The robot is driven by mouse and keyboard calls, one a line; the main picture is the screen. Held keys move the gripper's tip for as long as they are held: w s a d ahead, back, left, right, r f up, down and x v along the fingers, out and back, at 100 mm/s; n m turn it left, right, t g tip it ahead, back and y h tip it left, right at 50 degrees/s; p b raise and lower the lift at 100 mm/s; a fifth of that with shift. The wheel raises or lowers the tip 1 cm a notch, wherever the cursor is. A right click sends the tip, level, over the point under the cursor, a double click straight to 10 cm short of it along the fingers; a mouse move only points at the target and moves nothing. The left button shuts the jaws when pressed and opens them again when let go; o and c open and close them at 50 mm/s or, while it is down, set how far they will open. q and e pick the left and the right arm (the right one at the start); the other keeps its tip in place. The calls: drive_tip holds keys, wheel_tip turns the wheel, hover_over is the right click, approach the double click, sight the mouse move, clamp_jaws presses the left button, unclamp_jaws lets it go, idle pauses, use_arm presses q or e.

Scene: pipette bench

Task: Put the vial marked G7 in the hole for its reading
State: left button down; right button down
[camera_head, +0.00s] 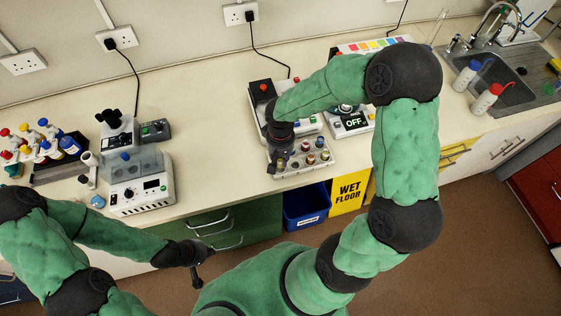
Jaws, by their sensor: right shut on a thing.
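A pale grey rack (292,171) stands near the front edge of the bench and holds several small vials (308,160) with coloured caps, some red. My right gripper (279,161) points down over the left part of this rack. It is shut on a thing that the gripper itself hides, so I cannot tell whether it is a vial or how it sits. No G7 mark and no hole labels are readable at this size. My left gripper (202,269) hangs in front of the bench, low, away from the rack. I cannot tell if its fingers are open.
A white device with a clear cover (141,193) and a rack of pipettes or bottles (60,168) stand at left. Behind my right arm are boxes with an OFF display (354,122). The sink (500,85) and two wash bottles are at right.

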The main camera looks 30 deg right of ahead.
sight(280, 163)
drive_tip(key=shift+w+d+f, duration=0.15)
drive_tip(key=shift+f, duration=0.15)
drive_tip(key=shift+w+f, duration=0.1)
drive_tip(key=shift+f, duration=1.45)
drive_tip(key=shift+f+b, duration=0.3)
drive_tip(key=shift+b, duration=0.3)
drive_tip(key=c, duration=1.1)
unclamp_jaws()
drive_tip(key=shift+r, duration=0.1)
